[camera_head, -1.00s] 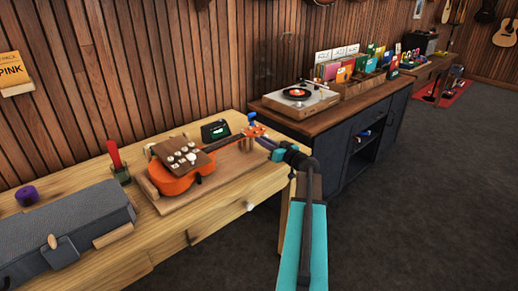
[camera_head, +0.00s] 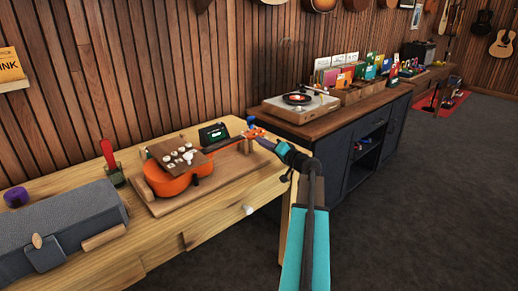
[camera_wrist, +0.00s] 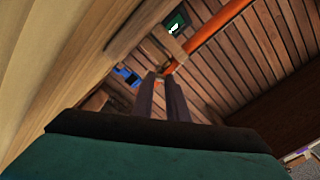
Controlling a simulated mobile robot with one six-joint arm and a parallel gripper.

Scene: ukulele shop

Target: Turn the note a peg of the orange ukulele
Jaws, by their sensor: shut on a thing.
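The orange ukulele (camera_head: 172,186) lies on its back on a wooden board on the workbench, its neck pointing right and away. A brown plate with several pale buttons (camera_head: 178,153) covers part of its body. My gripper (camera_head: 262,142) is at the orange headstock (camera_head: 255,132), on its near right side. In the wrist view my gripper's two fingers (camera_wrist: 160,78) are close together, with a small orange bit between their tips. They are shut on a tuning peg, mostly hidden by the fingers. I cannot read which note it is. The orange ukulele edge (camera_wrist: 210,35) runs beyond the fingers.
A tuner with a lit green screen (camera_head: 213,134) stands behind the neck. A blue object (camera_head: 251,121) is just behind the headstock. A red-handled tool (camera_head: 108,155) and a grey case (camera_head: 65,220) are left. A turntable (camera_head: 300,103) stands on the dark cabinet.

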